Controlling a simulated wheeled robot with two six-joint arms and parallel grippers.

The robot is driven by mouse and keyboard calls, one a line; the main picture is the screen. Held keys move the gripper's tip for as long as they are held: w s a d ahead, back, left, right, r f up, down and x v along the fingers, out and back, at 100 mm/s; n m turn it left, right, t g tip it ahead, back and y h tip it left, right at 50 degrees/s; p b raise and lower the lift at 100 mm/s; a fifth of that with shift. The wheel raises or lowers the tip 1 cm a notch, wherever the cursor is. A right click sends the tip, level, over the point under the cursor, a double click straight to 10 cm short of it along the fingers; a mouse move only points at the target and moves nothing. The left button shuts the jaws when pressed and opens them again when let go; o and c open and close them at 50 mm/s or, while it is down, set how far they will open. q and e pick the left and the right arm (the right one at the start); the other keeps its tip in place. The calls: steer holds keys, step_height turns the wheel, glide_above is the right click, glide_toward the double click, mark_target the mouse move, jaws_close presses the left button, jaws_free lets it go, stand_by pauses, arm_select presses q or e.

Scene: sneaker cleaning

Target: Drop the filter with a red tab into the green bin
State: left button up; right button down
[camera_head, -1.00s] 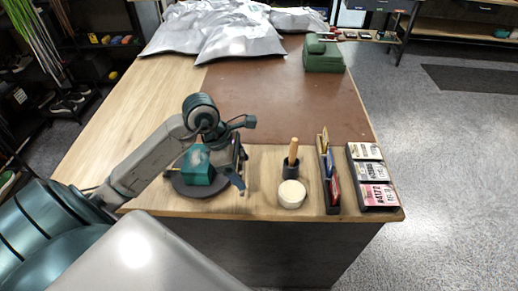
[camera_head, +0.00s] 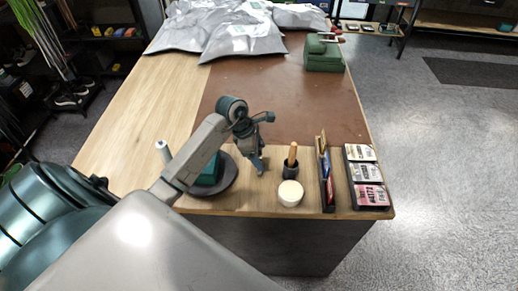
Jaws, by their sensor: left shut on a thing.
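My left gripper (camera_head: 259,168) hangs above the near part of the table, just right of a round dark base. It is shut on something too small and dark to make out. I cannot clearly see a filter with a red tab. A narrow dark rack (camera_head: 328,197) to the right holds thin upright pieces, one of them red (camera_head: 330,187). A green box-like object (camera_head: 324,58) stands at the back right of the table with a reddish piece on top. My right gripper is out of view.
A dark cup with a wooden handle (camera_head: 292,155) and a white round jar (camera_head: 290,193) stand between my left gripper and the rack. A label tray (camera_head: 368,178) lies at the right edge. Silver bags (camera_head: 235,32) cover the far left. The brown mat (camera_head: 290,100) is mostly clear.

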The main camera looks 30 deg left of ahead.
arm_select(q)
steer(key=shift+f, duration=0.2)
steer(key=o, duration=0.9)
steer(key=shift+r, duration=0.15)
